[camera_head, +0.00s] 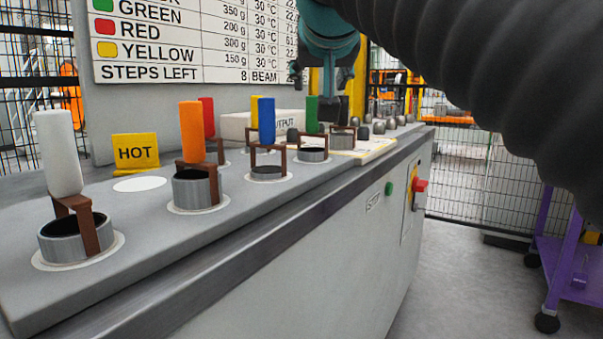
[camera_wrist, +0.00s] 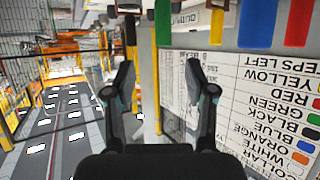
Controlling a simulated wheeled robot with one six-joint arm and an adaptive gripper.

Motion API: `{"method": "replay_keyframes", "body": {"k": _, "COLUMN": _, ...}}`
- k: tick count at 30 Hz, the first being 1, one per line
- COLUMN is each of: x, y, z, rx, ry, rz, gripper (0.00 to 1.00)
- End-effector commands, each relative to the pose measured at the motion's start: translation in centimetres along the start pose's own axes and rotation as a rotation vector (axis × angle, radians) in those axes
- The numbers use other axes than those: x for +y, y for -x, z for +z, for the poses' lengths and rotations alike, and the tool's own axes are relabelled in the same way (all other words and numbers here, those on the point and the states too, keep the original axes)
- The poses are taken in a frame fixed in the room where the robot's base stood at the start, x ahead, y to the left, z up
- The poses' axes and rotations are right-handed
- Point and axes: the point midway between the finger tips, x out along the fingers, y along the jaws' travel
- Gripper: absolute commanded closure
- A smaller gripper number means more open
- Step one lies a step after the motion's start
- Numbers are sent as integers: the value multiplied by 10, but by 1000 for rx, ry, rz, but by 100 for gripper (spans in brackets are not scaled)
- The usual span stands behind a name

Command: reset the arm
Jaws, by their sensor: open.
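My arm, in a black ribbed sleeve, reaches in from the upper right of the head view. My gripper (camera_wrist: 160,66) shows in the wrist view with its two dark fingers spread apart and nothing between them. In the head view its teal wrist part (camera_head: 327,30) hangs above the far part of the bench (camera_head: 330,235), in front of the board (camera_head: 200,45). The gripper is apart from the handled cups. The wrist view is upside down, with the board at its right.
Metal cups with upright white (camera_head: 58,150), orange (camera_head: 192,130), blue (camera_head: 266,120), green (camera_head: 311,113) and other coloured handles stand along the bench. A yellow HOT sign (camera_head: 136,152) stands behind them. A red button (camera_head: 420,185) is on the bench side. A purple cart (camera_head: 575,258) stands right.

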Motion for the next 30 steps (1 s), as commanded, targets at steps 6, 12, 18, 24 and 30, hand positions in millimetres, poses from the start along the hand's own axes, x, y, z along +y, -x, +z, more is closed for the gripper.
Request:
{"method": "replay_keyframes", "body": {"k": 6, "x": 35, "y": -4, "z": 62, "rx": -142, "ry": 46, "rz": 22, "gripper": 45}}
{"method": "replay_keyframes", "body": {"k": 12, "x": 68, "y": -2, "z": 148, "rx": -300, "ry": 69, "rz": 27, "gripper": 45}}
{"method": "replay_keyframes", "body": {"k": 18, "x": 94, "y": 10, "z": 244, "rx": -452, "ry": 59, "rz": 22, "gripper": 45}}
{"method": "replay_keyframes", "body": {"k": 24, "x": 110, "y": 29, "z": 339, "rx": -581, "ry": 24, "rz": 10, "gripper": 45}}
{"method": "replay_keyframes", "body": {"k": 30, "x": 113, "y": 42, "z": 396, "rx": -651, "ry": -5, "rz": -1, "gripper": 45}}
